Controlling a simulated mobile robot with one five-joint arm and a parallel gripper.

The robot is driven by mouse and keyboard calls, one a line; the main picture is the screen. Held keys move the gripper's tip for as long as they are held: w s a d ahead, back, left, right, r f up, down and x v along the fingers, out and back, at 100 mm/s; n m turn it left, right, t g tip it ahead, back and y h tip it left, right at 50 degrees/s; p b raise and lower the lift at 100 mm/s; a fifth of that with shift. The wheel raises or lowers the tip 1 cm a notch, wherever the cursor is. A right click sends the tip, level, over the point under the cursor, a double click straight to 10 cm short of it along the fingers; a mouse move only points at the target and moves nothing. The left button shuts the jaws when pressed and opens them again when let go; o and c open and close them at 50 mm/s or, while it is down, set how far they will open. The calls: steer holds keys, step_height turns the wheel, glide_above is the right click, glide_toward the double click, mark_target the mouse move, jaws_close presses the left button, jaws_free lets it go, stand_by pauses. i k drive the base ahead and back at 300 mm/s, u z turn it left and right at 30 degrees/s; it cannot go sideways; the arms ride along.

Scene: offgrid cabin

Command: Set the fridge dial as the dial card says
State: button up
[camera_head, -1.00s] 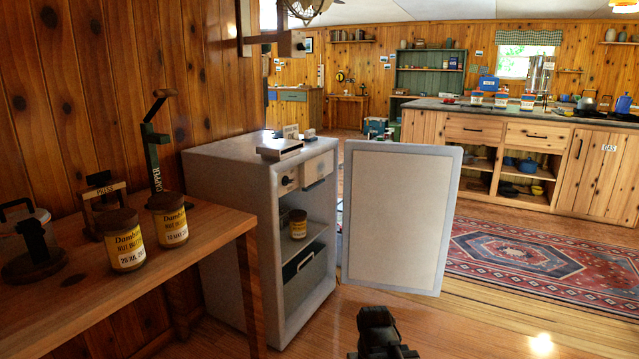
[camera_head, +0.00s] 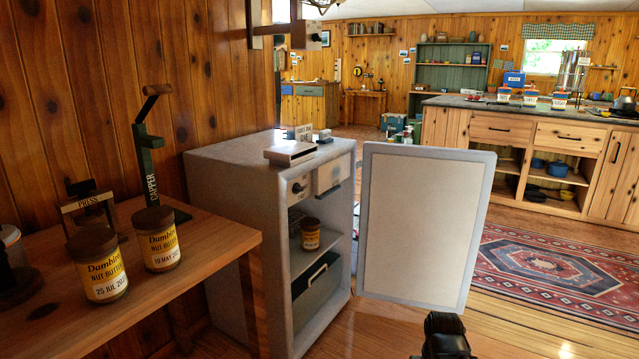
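The small grey fridge (camera_head: 225,215) stands right of the wooden table, its door (camera_head: 420,225) swung open to the right. A dark dial (camera_head: 298,188) sits on the panel at the top of its front; its setting is too small to read. A small card (camera_head: 303,133) with dark print stands on top of the fridge; most of its text is too small to read. Inside, a labelled jar (camera_head: 310,234) stands on a shelf above a dark green bin (camera_head: 316,278). My gripper (camera_head: 445,330) is a dark shape at the bottom edge, below the door and apart from the fridge; its fingers cannot be made out.
The table (camera_head: 215,245) at left bears two nut butter jars (camera_head: 98,268) (camera_head: 158,240), a press (camera_head: 88,208) and a capper (camera_head: 150,160). A flat box (camera_head: 290,153) lies on the fridge. A rug (camera_head: 550,265) lies at right. Floor before the fridge is clear.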

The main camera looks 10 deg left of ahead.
mark_target(297, 189)
steer(key=z, duration=0.05)
steer(key=i, duration=0.6)
steer(key=u, duration=1.7)
